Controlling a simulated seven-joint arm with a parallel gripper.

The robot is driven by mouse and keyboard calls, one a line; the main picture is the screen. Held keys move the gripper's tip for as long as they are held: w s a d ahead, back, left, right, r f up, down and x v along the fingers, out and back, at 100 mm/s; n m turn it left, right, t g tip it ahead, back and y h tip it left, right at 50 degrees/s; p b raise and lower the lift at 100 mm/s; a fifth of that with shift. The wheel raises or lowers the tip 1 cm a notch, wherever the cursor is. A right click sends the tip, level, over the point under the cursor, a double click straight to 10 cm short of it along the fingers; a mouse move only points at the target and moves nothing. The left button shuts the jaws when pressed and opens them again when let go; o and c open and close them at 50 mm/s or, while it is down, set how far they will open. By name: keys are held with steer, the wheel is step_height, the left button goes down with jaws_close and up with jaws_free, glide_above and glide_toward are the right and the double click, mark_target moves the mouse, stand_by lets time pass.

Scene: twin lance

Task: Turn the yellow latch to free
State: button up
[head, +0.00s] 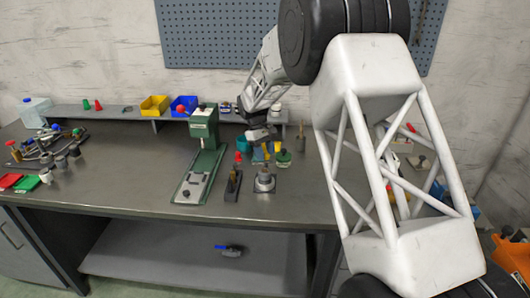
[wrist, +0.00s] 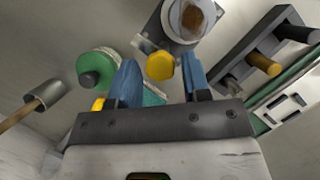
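A yellow hexagonal knob (wrist: 160,66), likely the latch, shows in the wrist view between the two blue fingers of my gripper (wrist: 158,60). The fingers are apart, with a visible gap on each side of the knob. I cannot tell how deep it sits between them. Just beyond it is a round metal fixture (wrist: 168,30) with a brown face. In the head view my gripper (head: 263,148) is above the bench, behind the metal fixture (head: 264,183); the knob is too small to make out there.
A dark block (wrist: 238,70) with a yellow-ended peg (wrist: 264,64) stands to the right in the wrist view. A green round piece (wrist: 97,62) and a mallet-like tool (wrist: 45,92) lie left. A green press (head: 204,130) stands left of my gripper.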

steer(key=shift+o, duration=0.9)
steer(key=v, duration=0.7)
steer(key=shift+r, duration=0.35)
steer(key=shift+w+a, duration=0.1)
